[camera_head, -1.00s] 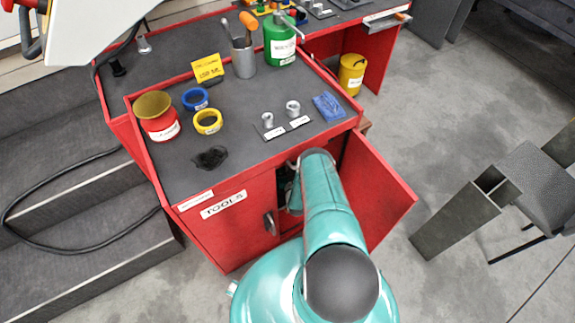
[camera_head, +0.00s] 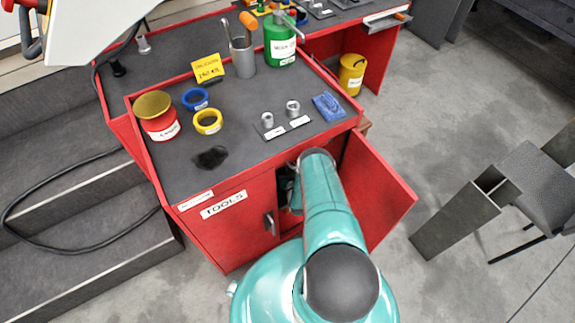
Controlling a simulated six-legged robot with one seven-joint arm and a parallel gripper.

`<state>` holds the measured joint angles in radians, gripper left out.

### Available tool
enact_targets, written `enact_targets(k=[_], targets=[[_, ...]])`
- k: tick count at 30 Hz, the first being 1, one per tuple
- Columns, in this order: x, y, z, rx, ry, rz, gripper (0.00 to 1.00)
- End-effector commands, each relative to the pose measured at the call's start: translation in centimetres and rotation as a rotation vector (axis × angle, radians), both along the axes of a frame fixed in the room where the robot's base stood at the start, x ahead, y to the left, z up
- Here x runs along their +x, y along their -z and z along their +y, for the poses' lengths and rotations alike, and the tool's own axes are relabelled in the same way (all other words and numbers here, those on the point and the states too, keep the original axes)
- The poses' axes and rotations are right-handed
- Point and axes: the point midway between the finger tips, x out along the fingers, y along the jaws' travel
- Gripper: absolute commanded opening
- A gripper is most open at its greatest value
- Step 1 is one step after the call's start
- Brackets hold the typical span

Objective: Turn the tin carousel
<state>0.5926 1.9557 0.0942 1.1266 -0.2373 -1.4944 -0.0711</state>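My teal arm reaches from the bottom of the picture into the red tool cabinet (camera_head: 240,235), whose right door (camera_head: 380,180) stands open. My gripper is not visible; the end of my arm is at the dark opening, under the cabinet top. I cannot make out a tin carousel; the inside of the cabinet is mostly hidden by my arm and the top. The left door, with its dark handle (camera_head: 269,223), looks shut.
On the cabinet top are a red tin (camera_head: 158,122), blue tape (camera_head: 195,98), yellow tape (camera_head: 208,122), a blue cloth (camera_head: 328,106), a grey cup (camera_head: 243,62) and a green canister (camera_head: 281,45). Steps (camera_head: 75,240) lie left.

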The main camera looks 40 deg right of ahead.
Motion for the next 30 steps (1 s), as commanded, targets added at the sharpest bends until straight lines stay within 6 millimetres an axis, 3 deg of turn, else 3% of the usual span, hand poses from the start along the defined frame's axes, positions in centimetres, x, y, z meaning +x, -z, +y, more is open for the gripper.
enact_targets(k=[30], targets=[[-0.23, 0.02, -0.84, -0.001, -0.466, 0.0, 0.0]])
